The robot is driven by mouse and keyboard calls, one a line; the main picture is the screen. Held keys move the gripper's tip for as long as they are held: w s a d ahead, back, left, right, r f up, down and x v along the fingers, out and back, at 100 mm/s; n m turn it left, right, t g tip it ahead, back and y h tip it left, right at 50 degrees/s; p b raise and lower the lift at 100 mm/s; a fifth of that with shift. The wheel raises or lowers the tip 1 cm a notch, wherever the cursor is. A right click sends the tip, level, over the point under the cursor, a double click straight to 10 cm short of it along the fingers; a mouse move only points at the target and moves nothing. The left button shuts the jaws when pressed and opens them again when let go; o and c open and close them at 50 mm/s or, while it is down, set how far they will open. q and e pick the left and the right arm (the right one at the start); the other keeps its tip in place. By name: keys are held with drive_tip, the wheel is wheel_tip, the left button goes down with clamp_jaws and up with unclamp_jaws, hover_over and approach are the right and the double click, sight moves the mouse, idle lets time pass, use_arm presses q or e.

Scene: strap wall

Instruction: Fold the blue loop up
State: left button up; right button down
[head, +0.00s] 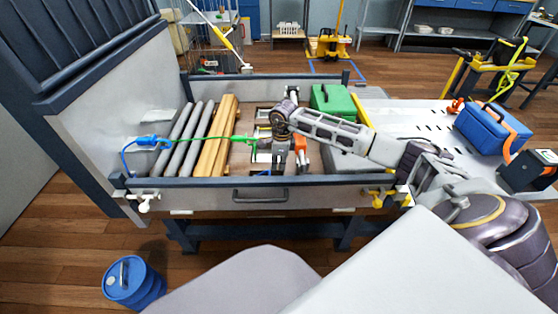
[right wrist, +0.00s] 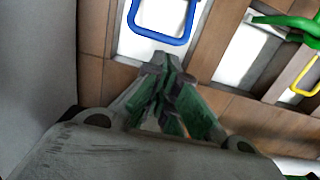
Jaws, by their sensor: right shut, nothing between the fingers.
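The blue loop (right wrist: 163,38) shows at the top of the right wrist view, a rounded frame cut off by the top edge. It lies over a pale panel between brown boards. My right gripper (right wrist: 165,78) has its green-lined fingers together and empty, just below the loop's lower bar in that picture. I see no grip on the loop. In the head view my right gripper (head: 280,165) points down into the cart bed, and the loop there is mostly hidden or too small to tell. My left gripper is not in view.
A green piece (right wrist: 292,25) and a yellow loop (right wrist: 306,78) lie at right in the wrist view. In the head view, grey rolls (head: 185,140), wooden boards (head: 215,140) and a green case (head: 335,101) surround the arm. The dark cart rail (head: 200,182) runs along the front.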

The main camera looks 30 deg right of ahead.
wheel_tip(320, 180, down, 3)
drive_tip(key=shift+a+f+b, duration=0.1)
drive_tip(key=shift+f+b, duration=0.05)
drive_tip(key=shift+b, duration=0.25)
drive_tip(key=shift+w+f, duration=0.1)
drive_tip(key=shift+f, duration=0.5)
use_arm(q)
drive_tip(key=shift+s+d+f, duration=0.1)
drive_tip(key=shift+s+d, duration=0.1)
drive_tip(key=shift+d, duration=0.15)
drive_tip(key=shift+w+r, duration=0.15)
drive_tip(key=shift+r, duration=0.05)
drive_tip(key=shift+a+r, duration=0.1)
use_arm(e)
drive_tip(key=shift+a+r, duration=0.1)
